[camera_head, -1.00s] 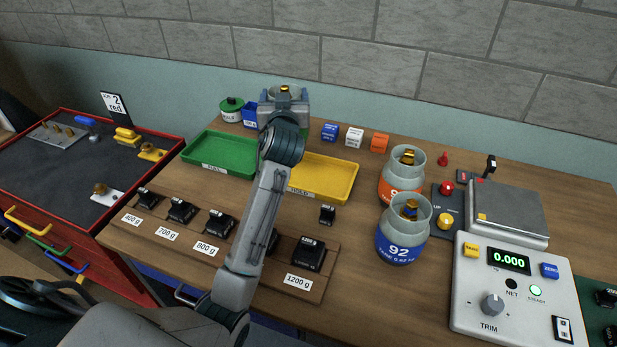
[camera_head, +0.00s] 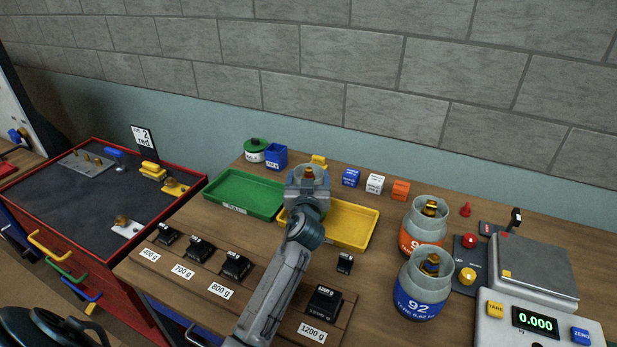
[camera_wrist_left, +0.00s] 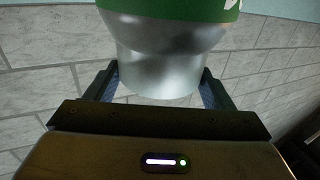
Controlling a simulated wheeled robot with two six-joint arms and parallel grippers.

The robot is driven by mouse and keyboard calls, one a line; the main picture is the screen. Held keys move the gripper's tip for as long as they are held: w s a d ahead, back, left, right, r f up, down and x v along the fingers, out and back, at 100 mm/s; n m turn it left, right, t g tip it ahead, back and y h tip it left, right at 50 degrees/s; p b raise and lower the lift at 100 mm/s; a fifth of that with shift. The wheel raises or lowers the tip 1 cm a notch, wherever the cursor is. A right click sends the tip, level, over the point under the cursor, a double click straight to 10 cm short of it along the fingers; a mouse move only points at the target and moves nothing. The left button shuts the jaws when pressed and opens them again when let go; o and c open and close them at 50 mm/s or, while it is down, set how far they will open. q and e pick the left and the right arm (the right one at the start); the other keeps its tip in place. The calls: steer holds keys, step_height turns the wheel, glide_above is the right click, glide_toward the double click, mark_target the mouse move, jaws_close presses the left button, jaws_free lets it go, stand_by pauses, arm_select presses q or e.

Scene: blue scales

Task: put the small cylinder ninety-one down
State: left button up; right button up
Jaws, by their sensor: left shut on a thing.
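My left gripper (camera_head: 308,180) is shut on a small grey cylinder with a brass top (camera_head: 310,174). In the left wrist view the cylinder (camera_wrist_left: 165,60) sits between the jaws; its green band carries white marks that are cut off, so I cannot read its number. In the head view the gripper and cylinder appear over the gap between the green tray (camera_head: 240,193) and the yellow tray (camera_head: 352,225), covering the yellow tray's left end. I cannot tell how high the cylinder is. My right gripper is not in view.
Two grey cylinders, one with an orange band (camera_head: 424,222) and one blue marked 92 (camera_head: 418,288), stand right of the yellow tray. The scale plate (camera_head: 535,268) is empty; its display (camera_head: 535,321) reads 0.000. Several black weights (camera_head: 235,265) line the front. Small cubes (camera_head: 375,183) stand behind.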

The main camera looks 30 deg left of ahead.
arm_select(q)
steer(key=shift+r, duration=0.1)
steer(key=o, duration=2.1)
steer(key=shift+c, duration=0.2)
steer(key=shift+s, duration=0.1)
steer(key=b+v, duration=0.3)
steer(key=v, duration=0.9)
